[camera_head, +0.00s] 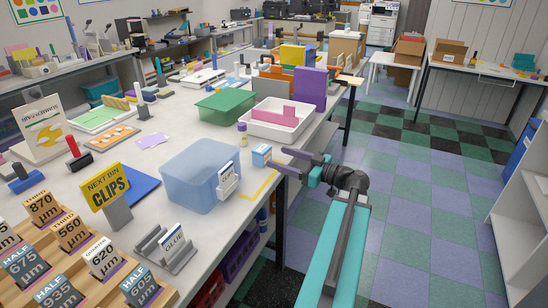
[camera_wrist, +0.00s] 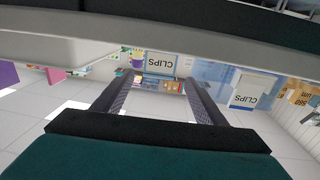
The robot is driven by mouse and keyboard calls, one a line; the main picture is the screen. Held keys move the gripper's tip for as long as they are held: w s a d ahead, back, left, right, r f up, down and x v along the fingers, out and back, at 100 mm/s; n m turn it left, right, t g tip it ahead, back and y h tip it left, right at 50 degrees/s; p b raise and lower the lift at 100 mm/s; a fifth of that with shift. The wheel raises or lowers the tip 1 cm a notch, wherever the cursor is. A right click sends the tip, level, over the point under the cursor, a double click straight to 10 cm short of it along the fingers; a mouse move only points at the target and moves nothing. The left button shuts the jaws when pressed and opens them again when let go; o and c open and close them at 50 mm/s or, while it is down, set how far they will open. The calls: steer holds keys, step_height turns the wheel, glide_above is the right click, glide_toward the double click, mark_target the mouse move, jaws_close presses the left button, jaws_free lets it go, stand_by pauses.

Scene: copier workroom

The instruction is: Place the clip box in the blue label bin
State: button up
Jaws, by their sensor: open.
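The clip box (camera_head: 261,155) is small, blue and white, and stands on the white table near its right edge, beside yellow tape. In the wrist view its face marked CLIPS (camera_wrist: 162,60) shows between my fingertips. My gripper (camera_head: 279,161) is open and empty, just right of the box, with its fingers pointing at it. I cannot tell whether a finger touches it. The translucent blue label bin (camera_head: 190,176) stands left of the box with a white label card on its front. The bin shows in the wrist view (camera_wrist: 213,76) with its CLIPS card (camera_wrist: 247,92).
A yellow CLIPS sign (camera_head: 106,190) stands left of the bin, and a GLUE card holder (camera_head: 172,246) in front. A green box (camera_head: 226,105) and a white tray (camera_head: 272,131) with a pink block lie behind. The tiled floor to the right is open.

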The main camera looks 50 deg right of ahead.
steer(key=shift+s+d, duration=0.1)
steer(key=shift+s, duration=0.7)
